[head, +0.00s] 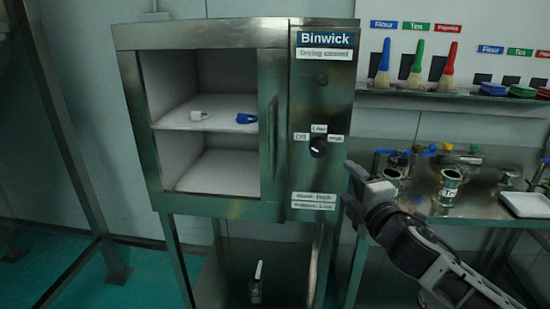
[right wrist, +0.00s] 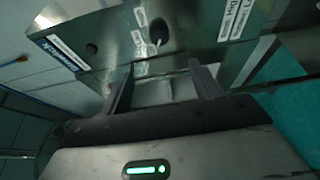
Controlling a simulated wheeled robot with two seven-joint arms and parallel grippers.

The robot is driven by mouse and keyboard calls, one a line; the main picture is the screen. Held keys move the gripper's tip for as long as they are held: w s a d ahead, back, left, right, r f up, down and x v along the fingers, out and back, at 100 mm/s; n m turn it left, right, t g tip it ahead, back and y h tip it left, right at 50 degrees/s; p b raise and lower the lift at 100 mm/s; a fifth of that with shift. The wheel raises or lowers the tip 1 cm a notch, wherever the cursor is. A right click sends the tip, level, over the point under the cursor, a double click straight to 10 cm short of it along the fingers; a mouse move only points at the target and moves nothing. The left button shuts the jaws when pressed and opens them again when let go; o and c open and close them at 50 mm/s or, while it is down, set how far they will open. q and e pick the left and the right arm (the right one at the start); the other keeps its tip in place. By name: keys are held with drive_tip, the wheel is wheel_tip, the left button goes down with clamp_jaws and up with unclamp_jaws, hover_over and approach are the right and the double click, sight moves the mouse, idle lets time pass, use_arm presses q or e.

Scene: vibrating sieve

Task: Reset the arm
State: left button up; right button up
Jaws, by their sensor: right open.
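My right arm comes in from the lower right in the head view, with its gripper (head: 352,190) in front of the lower right edge of the steel Binwick cabinet (head: 300,240). In the right wrist view the two fingers of this gripper (right wrist: 160,85) stand apart with nothing held between them. The cabinet's control panel with a black knob (head: 318,147) is just above and to the left of the gripper. The knob also shows in the right wrist view (right wrist: 158,32), beyond the fingertips. My left gripper is not in view.
On the right, a steel bench holds metal containers (head: 450,186) and a white tray (head: 525,204). Above, a wall rack holds brushes (head: 415,65). A steel frame (head: 85,170) stands left.

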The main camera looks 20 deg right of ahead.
drive_tip(key=s+a+f+m+g+y, duration=0.1)
drive_tip(key=s+a+f+m+g, duration=0.2)
drive_tip(key=f, duration=0.6)
drive_tip(key=s+a+f+m+g+y, duration=0.1)
drive_tip(key=s+a+f+m+y, duration=0.25)
drive_tip(key=f, duration=0.55)
drive_tip(key=s+a+f+m+g, duration=0.1)
drive_tip(key=s+a+f+m, duration=0.2)
drive_tip(key=s+a+f, duration=0.3)
drive_tip(key=s+a+f+m+g+y, duration=0.1)
drive_tip(key=s+a+f+m, duration=0.3)
drive_tip(key=a, duration=0.5)
drive_tip(key=shift+s+a+f+g, duration=0.4)
drive_tip(key=shift+s+f+g, duration=0.45)
drive_tip(key=shift+s, duration=0.2)
drive_tip(key=shift+c, duration=0.3)
